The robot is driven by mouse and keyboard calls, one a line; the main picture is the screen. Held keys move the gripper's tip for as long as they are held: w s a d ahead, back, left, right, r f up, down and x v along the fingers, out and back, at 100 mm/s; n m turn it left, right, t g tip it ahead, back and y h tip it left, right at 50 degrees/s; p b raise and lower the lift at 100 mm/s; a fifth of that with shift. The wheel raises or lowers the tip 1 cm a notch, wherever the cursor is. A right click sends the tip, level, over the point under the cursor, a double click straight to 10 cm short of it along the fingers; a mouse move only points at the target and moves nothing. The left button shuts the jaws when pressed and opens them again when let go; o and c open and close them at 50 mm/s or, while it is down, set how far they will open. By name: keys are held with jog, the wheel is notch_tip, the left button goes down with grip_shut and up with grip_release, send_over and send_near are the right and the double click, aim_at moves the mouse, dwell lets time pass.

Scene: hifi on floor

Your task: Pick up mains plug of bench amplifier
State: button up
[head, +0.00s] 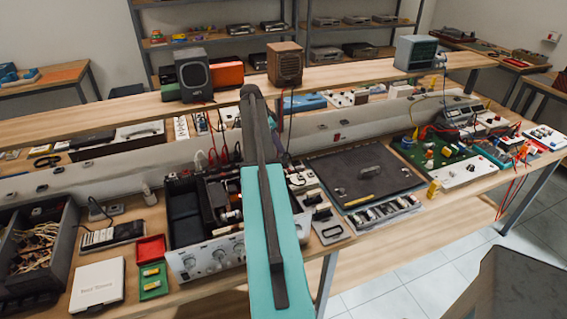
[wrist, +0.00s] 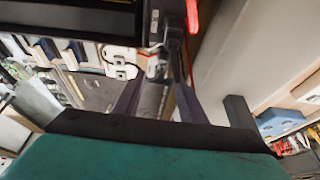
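The bench amplifier (head: 205,256) appears to be the open-topped chassis with a silver knobbed front, left of my arm in the head view. Behind it, white, red and dark leads with plugs (head: 212,157) meet the grey socket trunking. I cannot tell which is the amplifier's mains plug. My gripper is hidden behind my arm in the head view. In the wrist view its two dark fingers (wrist: 158,95) stand apart, with a grey cylindrical shape between or beyond them. A small pale part (wrist: 155,66) lies near the tips; I cannot tell what it is or whether they touch it.
A raised shelf (head: 130,115) carries a dark speaker (head: 192,75) and a brown speaker (head: 285,63). A dark mat (head: 345,190) lies right of my arm. A box of cables (head: 35,245) and a red tray (head: 151,248) stand left. The bench is crowded.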

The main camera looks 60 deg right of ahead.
aim_at(284, 158)
jog(key=shift+f, duration=0.1)
jog(key=shift+p+x, duration=0.45)
jog(key=shift+x, duration=0.65)
jog(key=shift+f, duration=0.1)
jog(key=shift+p+x, duration=0.8)
jog(key=shift+p, duration=0.1)
jog(key=shift+w+p+x, duration=0.1)
jog(key=shift+p+x, duration=0.25)
jog(key=shift+x, duration=0.45)
jog(key=shift+w+p+x, duration=0.15)
jog(key=shift+p+x, duration=0.15)
jog(key=shift+x, duration=0.55)
jog(key=shift+c, duration=0.5)
grip_shut()
